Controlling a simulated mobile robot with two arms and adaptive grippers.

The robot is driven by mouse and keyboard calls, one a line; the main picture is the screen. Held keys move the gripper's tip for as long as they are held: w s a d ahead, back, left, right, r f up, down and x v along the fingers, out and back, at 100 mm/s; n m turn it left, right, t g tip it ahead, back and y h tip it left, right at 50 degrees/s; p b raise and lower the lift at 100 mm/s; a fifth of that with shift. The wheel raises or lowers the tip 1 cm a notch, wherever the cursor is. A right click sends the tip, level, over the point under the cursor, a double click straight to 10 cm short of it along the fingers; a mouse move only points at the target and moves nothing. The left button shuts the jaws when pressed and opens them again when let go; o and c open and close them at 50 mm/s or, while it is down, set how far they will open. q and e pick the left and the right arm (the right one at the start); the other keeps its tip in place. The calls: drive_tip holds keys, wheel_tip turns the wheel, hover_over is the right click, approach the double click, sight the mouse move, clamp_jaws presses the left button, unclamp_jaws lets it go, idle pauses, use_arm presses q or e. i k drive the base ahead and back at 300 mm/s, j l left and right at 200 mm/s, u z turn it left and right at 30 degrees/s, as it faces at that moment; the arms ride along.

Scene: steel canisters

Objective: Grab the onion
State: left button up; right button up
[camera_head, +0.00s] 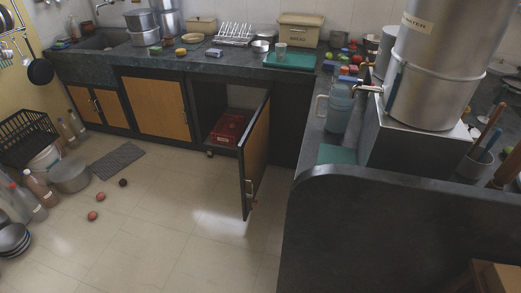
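Two small round reddish things, which may be onions or tomatoes, lie on the tiled floor at the left: one reddish ball (100,196) and a nearer reddish ball (92,215). A small dark round thing (123,182) lies just behind them and may also be an onion; it is too small to tell. All three lie apart from one another on bare tiles. Neither of my grippers shows in the head view.
A grey mat (117,160) lies behind the round things; a metal pot (70,175) and bottles (38,187) stand to their left. An open cabinet door (255,160) juts over the floor. A dark counter (400,225) fills the right. The middle floor is clear.

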sight(100, 196)
drive_tip(key=u, duration=1.4)
drive_tip(key=i+u, duration=0.1)
drive_tip(key=i, duration=0.7)
drive_tip(key=i+u, duration=0.1)
drive_tip(key=i, duration=0.7)
drive_tip(key=i+l+u, duration=0.1)
drive_tip(key=i, duration=0.7)
drive_tip(key=l, duration=0.1)
